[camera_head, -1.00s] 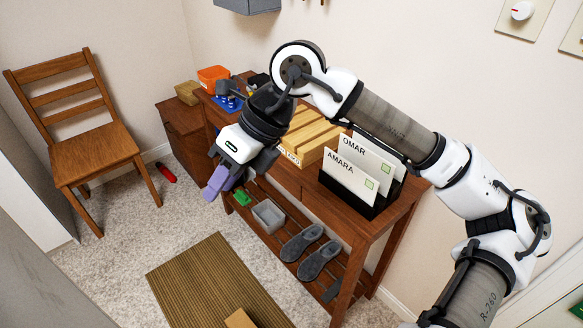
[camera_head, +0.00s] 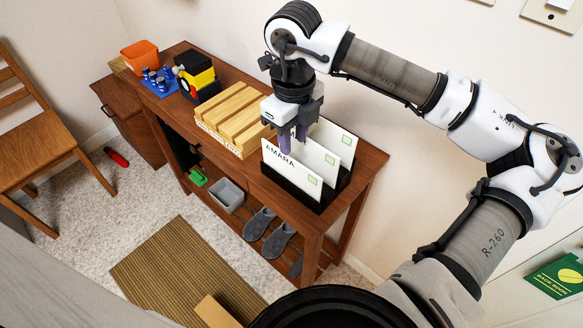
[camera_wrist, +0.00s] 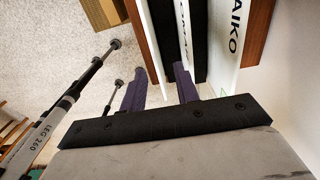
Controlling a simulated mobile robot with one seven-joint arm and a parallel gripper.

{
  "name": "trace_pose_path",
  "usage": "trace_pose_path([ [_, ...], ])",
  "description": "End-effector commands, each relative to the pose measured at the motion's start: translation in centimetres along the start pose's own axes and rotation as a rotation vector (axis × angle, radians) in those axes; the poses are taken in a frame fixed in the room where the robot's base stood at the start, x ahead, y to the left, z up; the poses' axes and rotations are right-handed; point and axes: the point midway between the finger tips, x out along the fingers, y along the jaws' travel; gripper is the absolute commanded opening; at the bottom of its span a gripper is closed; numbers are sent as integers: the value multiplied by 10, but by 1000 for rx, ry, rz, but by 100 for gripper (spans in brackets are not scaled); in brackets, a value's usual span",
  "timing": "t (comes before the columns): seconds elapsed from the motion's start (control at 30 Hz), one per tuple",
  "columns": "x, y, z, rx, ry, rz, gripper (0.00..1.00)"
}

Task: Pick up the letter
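Several white letters stand upright in a black sorter (camera_head: 312,202) on the wooden table. The front one (camera_head: 290,168) reads AMARA; two more (camera_head: 318,157) (camera_head: 335,141) stand behind it. In the wrist view the rear letter (camera_wrist: 228,45) reads AIKO and the middle one (camera_wrist: 185,28) shows part of its name. My gripper (camera_head: 293,137) points down at the left part of the sorter, its purple fingers apart. In the wrist view a letter's thin white edge (camera_wrist: 157,45) lies between the fingers (camera_wrist: 158,82). Whether they touch it is unclear.
A slatted wooden box (camera_head: 236,119) stands just left of the sorter. Slippers (camera_head: 268,232) and a grey bin (camera_head: 228,195) are on the lower shelf.

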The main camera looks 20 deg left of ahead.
Motion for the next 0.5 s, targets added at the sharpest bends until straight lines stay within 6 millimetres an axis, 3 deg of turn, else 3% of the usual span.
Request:
trace_pose_path([
  [0.1, 18, 0, 0, 0, 0, 3, 31],
  [0.37, 36, 3, 0, -2, 0, 3, 31],
  [0.5, 54, 8, 0, -3, 0, 5, 31],
])
